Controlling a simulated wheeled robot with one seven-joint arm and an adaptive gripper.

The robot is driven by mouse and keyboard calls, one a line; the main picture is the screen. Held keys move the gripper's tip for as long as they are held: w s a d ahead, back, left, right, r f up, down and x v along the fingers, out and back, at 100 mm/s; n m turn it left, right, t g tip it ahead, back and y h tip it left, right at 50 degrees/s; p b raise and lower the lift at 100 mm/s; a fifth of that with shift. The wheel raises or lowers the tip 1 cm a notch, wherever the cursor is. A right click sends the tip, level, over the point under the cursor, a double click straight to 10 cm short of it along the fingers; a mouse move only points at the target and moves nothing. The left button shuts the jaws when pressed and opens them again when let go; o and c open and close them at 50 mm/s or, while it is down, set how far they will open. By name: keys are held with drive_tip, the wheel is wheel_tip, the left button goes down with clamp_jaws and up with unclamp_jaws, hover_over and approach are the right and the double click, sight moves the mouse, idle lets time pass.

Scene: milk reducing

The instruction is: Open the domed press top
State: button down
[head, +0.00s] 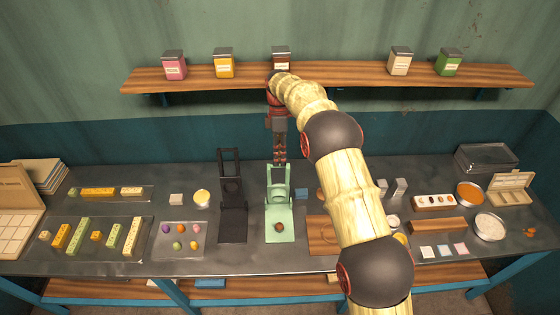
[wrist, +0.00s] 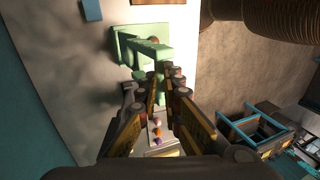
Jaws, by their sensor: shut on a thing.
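The green press (head: 286,234) stands on the counter at mid-picture, with a small brown ball (head: 279,227) on its base. Its domed top (head: 277,176) is raised at the back, tilted up off the base. My gripper (head: 280,158) comes down from above and is shut on the upper end of that top. In the wrist view my gripper (wrist: 165,82) has its fingers closed around a green arm of the press (wrist: 125,46). The fingers hide part of the top.
A black press (head: 233,225) stands close on the left, its own top upright. A wooden board (head: 322,240) lies close on the right, partly hidden by my arm. A tray of coloured balls (head: 181,250) is farther left. A wooden shelf (head: 350,74) with several jars crosses above.

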drive_tip(key=x, duration=0.2)
drive_tip(key=shift+w+d+f, duration=0.15)
drive_tip(key=shift+f, duration=0.3)
drive_tip(key=c, duration=1.7)
unclamp_jaws()
drive_tip(key=shift+w+f, duration=0.1)
drive_tip(key=shift+w, duration=0.1)
drive_tip(key=shift+o, duration=0.3)
drive_tip(key=v, duration=1.2)
drive_tip(key=shift+w, duration=0.15)
drive_tip(key=shift+c, duration=1.2)
drive_tip(key=shift+r, duration=0.45)
